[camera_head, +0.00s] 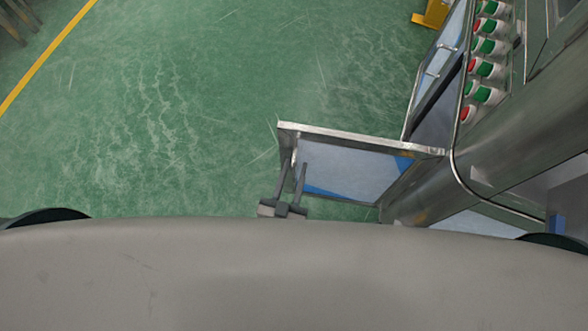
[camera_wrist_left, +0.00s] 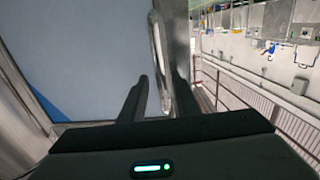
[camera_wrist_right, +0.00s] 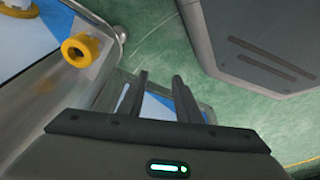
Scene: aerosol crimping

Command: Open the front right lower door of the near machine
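The open door (camera_head: 350,170), a clear bluish panel in a metal frame, stands out to the left from the near machine (camera_head: 420,195) in the head view. Its panel fills the left of the left wrist view (camera_wrist_left: 80,50). My left gripper (camera_head: 294,168) is at the door's free end. Its fingers (camera_wrist_left: 163,78) are apart, with the door's metal handle (camera_wrist_left: 157,50) between them; a gap shows beside the handle, and I cannot tell whether either finger touches it. My right gripper (camera_wrist_right: 160,76) is open and empty, hidden in the head view, near a metal frame with a bluish panel.
Several red and green buttons (camera_head: 485,68) line the machine's top at right. Another framed panel (camera_head: 437,75) stands beyond the door. A yellow ring-shaped part (camera_wrist_right: 80,50) is left of my right gripper. The green floor (camera_head: 180,110) to the left is clear.

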